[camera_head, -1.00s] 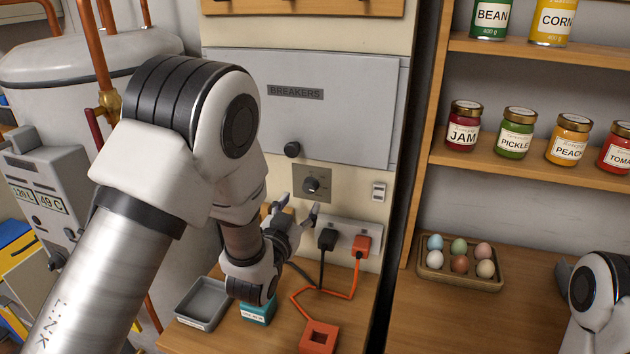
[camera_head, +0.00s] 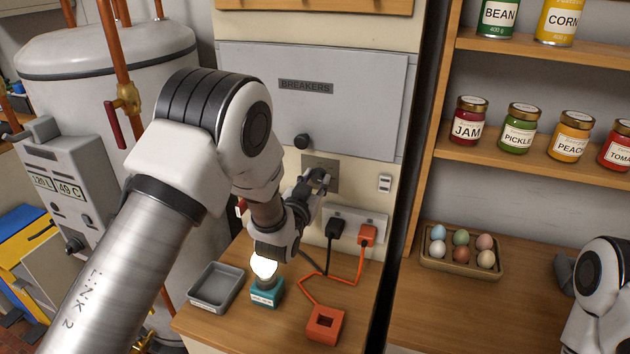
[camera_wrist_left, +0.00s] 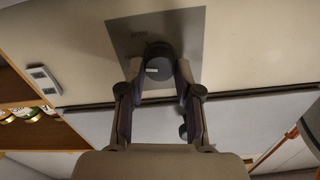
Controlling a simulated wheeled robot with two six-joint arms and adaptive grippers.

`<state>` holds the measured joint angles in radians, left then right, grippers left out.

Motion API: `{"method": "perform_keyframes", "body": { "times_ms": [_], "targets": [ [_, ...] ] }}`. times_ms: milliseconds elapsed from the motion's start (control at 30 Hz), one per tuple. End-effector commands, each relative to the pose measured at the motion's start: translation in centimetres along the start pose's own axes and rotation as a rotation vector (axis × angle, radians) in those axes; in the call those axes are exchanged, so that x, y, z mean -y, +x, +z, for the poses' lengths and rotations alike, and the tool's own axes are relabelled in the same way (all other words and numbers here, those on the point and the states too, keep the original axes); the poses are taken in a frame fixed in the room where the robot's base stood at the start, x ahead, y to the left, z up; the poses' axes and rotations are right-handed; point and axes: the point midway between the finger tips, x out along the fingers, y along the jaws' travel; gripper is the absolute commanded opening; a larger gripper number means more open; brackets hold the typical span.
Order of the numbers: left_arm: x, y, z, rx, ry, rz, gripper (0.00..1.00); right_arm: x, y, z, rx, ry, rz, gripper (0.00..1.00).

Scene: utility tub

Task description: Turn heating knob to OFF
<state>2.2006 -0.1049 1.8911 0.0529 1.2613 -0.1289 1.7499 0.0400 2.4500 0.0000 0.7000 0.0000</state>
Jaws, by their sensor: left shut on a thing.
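The dark round knob (camera_wrist_left: 158,66) sits on a grey metal plate (camera_wrist_left: 120,38) in the left wrist view. Small lettering on the plate is too blurred to read. In the head view the plate (camera_head: 322,165) is on the wall below the breaker panel. My left gripper (camera_head: 318,180) is at the plate and mostly hides the knob there. In the left wrist view its two fingers (camera_wrist_left: 158,75) are on either side of the knob, shut on it. The knob's setting cannot be read. My right gripper does not show; only part of my right arm is at the right edge.
The grey breaker panel (camera_head: 345,115) with a black knob (camera_head: 302,141) is above. A white switch (camera_head: 385,183) is right of the plate. Below are a socket strip with black and orange plugs (camera_head: 367,234), a grey tray (camera_head: 216,287) and a lit bulb (camera_head: 264,267).

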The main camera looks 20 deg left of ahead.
Motion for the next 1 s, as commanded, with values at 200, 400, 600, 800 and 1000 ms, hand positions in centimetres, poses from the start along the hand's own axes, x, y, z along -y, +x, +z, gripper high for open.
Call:
{"method": "perform_keyframes", "body": {
  "times_ms": [200, 400, 600, 800, 1000],
  "targets": [
    [0.0, 0.0, 0.1, 0.000, -0.023, -0.001, 0.00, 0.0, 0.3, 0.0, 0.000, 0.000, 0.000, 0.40],
    [0.0, 0.0, 0.2, -0.001, -0.099, -0.001, 0.00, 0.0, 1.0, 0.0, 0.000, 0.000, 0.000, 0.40],
    [0.1, 0.0, 0.3, -0.001, -0.240, -0.001, 0.00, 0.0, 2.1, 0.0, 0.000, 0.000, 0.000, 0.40],
    [0.1, 0.0, 0.3, -0.002, -0.422, 0.000, 0.00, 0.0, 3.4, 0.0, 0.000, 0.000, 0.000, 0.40],
    [0.1, 0.0, 0.3, -0.001, -0.613, 0.000, 0.00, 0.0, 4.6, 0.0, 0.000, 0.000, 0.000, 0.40]
  ]
}}
